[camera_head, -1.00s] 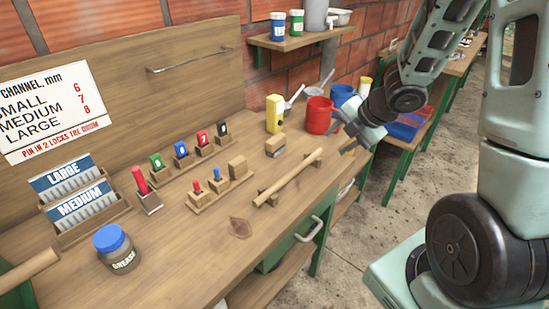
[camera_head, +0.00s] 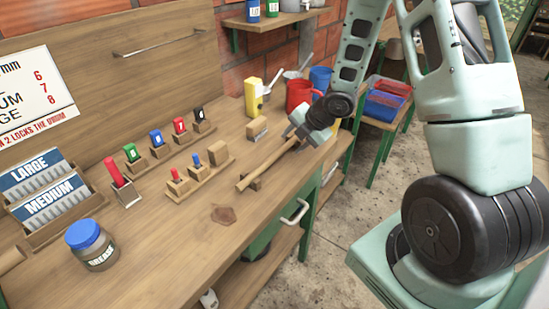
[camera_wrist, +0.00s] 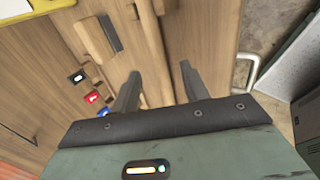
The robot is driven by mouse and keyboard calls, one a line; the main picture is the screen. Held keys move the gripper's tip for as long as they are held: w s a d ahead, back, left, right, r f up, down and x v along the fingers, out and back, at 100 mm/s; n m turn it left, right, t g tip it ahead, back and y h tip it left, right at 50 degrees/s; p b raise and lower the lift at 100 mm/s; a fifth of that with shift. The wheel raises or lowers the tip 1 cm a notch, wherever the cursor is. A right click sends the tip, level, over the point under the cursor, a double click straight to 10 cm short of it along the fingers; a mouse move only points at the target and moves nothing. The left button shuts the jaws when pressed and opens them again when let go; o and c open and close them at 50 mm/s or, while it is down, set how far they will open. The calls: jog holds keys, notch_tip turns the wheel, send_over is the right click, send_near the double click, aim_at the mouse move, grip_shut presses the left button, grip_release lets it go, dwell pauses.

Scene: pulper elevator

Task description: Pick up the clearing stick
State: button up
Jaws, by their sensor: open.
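The clearing stick appears to be the long pale wooden rod (camera_head: 266,165), lying on small wooden rests near the bench's front edge. My gripper (camera_head: 297,132) is over its far end and hides that end in the head view. In the wrist view the rod (camera_wrist: 155,50) runs between the two dark fingers of my open gripper (camera_wrist: 160,71), with space on both sides. The fingers do not appear closed on it. I cannot tell how far above the rod the fingertips are.
Numbered colored blocks (camera_head: 157,142) and a peg rack (camera_head: 199,178) are left of the rod. A grease jar (camera_head: 90,245) stands at the front left.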

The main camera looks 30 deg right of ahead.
aim_at(284, 148)
jog(key=shift+x, duration=2.2)
grip_shut()
jog(key=shift+w+r, duration=0.1)
